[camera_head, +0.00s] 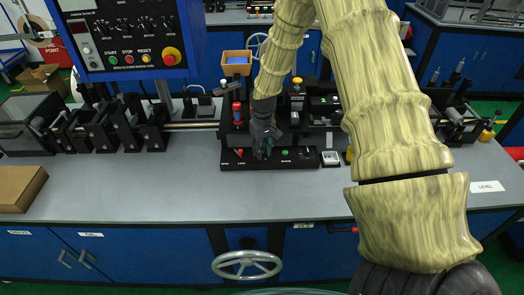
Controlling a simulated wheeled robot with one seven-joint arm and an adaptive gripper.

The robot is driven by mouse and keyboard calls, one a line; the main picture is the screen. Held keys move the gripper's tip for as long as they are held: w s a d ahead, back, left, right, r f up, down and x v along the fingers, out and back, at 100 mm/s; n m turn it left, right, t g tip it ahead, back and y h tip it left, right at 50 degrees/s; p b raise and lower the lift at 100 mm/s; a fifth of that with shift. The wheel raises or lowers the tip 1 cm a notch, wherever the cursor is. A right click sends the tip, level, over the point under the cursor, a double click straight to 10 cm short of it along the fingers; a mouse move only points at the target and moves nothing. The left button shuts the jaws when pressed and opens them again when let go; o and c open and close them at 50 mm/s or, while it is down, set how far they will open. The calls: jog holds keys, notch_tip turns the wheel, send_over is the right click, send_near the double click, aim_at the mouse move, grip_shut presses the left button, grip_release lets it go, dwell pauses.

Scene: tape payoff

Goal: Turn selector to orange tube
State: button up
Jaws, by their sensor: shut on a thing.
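My gripper (263,153) reaches down to the low black front panel (305,156) of the machine on the bench. Its fingers are shut on the selector there, which they and the hand mostly hide. Which way the selector points cannot be seen. A red control (239,152) sits left of the fingers and a green one (285,152) sits right of them. I cannot pick out an orange tube for sure.
A control box with buttons (130,35) hangs at upper left. A black roller assembly (90,128) stands left on the grey bench (150,185). A brown carton (18,188) lies at the left edge. A handwheel (246,264) sits below the bench front.

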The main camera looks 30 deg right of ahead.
aim_at(263, 150)
jog(key=shift+n, duration=0.9)
jog(key=o, duration=1)
jog(key=shift+o, duration=0.2)
jog(key=shift+r, duration=0.1)
notch_tip(263, 150, up, 12)
jog(key=shift+d, duration=0.1)
